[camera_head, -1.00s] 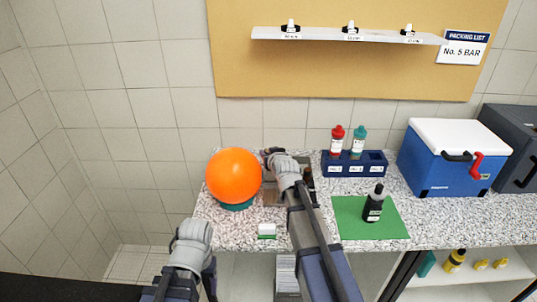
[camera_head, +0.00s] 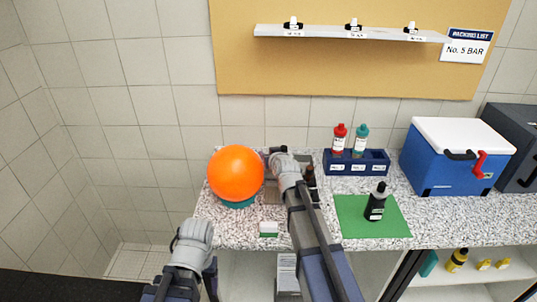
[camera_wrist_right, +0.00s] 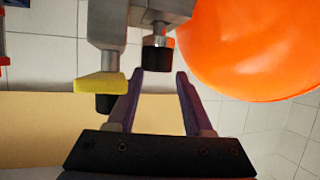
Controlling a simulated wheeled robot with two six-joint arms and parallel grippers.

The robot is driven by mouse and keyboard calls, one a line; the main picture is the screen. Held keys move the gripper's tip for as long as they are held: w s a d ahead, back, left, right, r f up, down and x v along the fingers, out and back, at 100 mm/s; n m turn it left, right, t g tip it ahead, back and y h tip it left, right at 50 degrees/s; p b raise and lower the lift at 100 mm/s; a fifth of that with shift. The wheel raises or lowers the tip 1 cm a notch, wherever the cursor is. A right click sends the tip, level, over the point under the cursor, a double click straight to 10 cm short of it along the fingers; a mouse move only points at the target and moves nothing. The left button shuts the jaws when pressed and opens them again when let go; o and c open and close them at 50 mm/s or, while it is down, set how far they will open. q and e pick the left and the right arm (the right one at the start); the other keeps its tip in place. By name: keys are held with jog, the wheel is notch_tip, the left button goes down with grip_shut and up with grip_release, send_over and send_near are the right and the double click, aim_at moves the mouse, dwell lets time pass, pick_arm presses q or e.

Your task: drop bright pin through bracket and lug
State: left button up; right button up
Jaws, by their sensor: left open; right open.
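My right gripper (camera_head: 272,153) is over the back of the counter, just right of the orange ball; its arm hides most of what stands below it. In the right wrist view the right gripper (camera_wrist_right: 162,76) is open, with nothing between its fingers. Just beyond the fingertips is a grey metal fixture (camera_wrist_right: 160,12) with a black-ended stub (camera_wrist_right: 157,55). Beside it is a yellow tab (camera_wrist_right: 101,86) with a black end. I cannot tell which parts are the bright pin, bracket or lug. My left gripper (camera_head: 193,240) is low in front of the counter, open and apart from everything.
The large orange ball (camera_head: 236,172) sits on a teal base. A blue bottle rack (camera_head: 355,167), a black bottle (camera_head: 375,202) on a green mat (camera_head: 352,222) and a blue cooler (camera_head: 445,170) stand to the right.

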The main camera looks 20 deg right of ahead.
jog(key=shift+s+d, duration=0.15)
jog(key=shift+d, duration=0.15)
jog(key=shift+s+r, duration=0.15)
jog(key=shift+s, duration=0.1)
jog(key=p+v, duration=0.3)
jog(key=v, duration=0.4)
jog(key=shift+a, duration=0.25)
